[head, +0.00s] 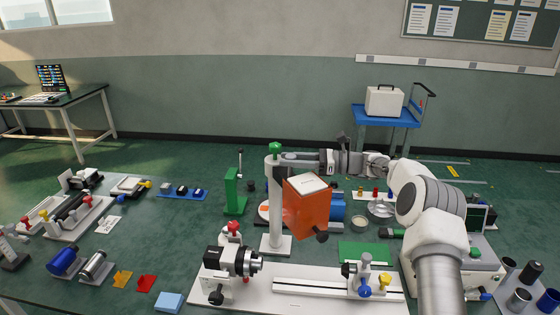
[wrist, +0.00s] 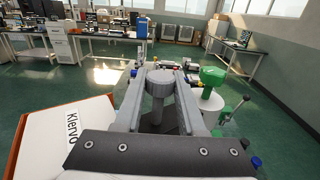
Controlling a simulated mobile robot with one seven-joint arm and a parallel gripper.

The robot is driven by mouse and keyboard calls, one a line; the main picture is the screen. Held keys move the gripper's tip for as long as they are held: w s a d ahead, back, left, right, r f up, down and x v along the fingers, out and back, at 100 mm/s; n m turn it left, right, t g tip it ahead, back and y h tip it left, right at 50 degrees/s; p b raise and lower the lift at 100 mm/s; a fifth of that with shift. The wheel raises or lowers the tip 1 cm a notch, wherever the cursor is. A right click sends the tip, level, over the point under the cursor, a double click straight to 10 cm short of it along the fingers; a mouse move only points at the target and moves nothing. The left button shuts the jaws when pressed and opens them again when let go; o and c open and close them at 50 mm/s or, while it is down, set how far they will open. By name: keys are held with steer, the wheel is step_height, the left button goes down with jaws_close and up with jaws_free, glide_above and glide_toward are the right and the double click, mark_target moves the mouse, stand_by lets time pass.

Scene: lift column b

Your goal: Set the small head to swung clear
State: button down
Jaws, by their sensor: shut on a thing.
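The small head is taken to be the orange box (head: 307,208) with a white labelled top, beside the white column (head: 274,205), which has a green knob (head: 275,147) on top. In the wrist view the box (wrist: 65,135) is at lower left and the green knob (wrist: 212,75) at right. My gripper (head: 303,158) reaches in from the right above the box, near the column top. In the wrist view my gripper (wrist: 160,80) is shut on a grey round-headed post (wrist: 158,88) between its fingers. The post's lower end and its joint to the head are hidden.
A white bench plate (head: 320,283) with a black chuck (head: 235,261) and a slide rail lies in front. A green stand (head: 235,192) is left of the column; a blue motor-like part (head: 337,208) is behind the box. A blue trolley (head: 386,115) stands behind.

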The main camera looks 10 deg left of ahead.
steer(key=shift+w+d+n+g, duration=0.3)
steer(key=shift+n+g, duration=0.1)
steer(key=shift+g, duration=0.1)
steer(key=c, duration=0.5)
jaws_free()
steer(key=shift+s, duration=0.1)
steer(key=d+b, duration=0.2)
steer(key=d, duration=1)
steer(key=shift+w, duration=0.3)
